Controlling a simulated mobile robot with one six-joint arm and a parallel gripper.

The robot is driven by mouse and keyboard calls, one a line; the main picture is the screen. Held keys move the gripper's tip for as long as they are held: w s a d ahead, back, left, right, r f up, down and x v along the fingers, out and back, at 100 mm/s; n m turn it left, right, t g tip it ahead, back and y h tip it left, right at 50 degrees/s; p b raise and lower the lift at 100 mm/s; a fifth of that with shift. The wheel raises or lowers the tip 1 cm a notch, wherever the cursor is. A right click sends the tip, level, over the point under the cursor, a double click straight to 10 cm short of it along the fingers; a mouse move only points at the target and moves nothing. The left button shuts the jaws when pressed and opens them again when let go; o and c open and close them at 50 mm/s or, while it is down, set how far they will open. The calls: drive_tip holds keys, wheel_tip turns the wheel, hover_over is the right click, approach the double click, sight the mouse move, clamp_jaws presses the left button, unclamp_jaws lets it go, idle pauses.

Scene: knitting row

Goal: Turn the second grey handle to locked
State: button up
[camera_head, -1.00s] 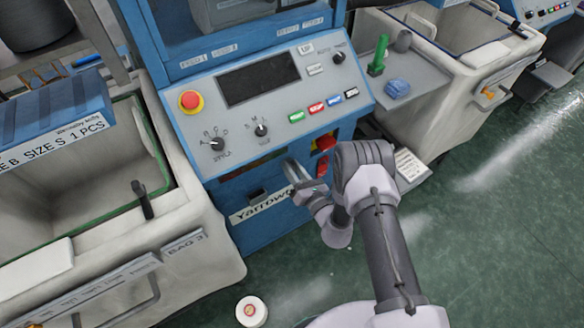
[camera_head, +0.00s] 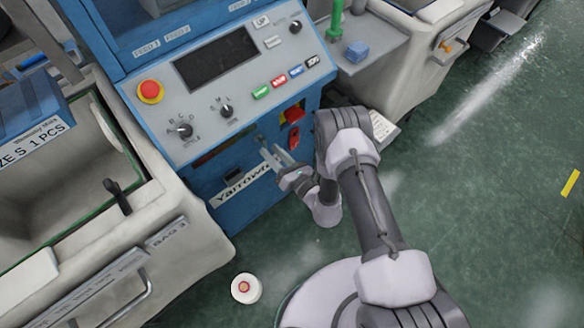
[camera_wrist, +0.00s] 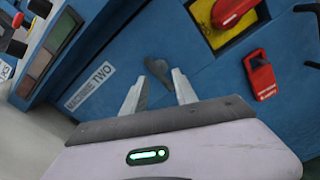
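In the wrist view a small dark grey handle (camera_wrist: 158,72) sits on the blue machine front, beside a "MACHINE TWO" label (camera_wrist: 90,89). It lies slanted, with its upper end to the left. My gripper (camera_wrist: 160,76) is open and empty, its two fingers pointing at the handle from either side in the picture. I cannot tell whether they touch it. In the head view my gripper (camera_head: 266,146) is close to the blue front below the control panel (camera_head: 215,90). The handle cannot be made out there.
A red rotary switch on a yellow plate (camera_wrist: 215,37) and a red padlock (camera_wrist: 261,74) are right of the handle. A red-and-white round object (camera_head: 246,288) is on the green floor. A grey bin (camera_head: 190,262) stands left; open floor lies right.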

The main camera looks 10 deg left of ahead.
drive_tip(key=p+v, duration=0.3)
drive_tip(key=v, duration=0.9)
drive_tip(key=shift+s+d, duration=0.25)
drive_tip(key=shift+s, duration=0.05)
drive_tip(key=shift+r, duration=0.1)
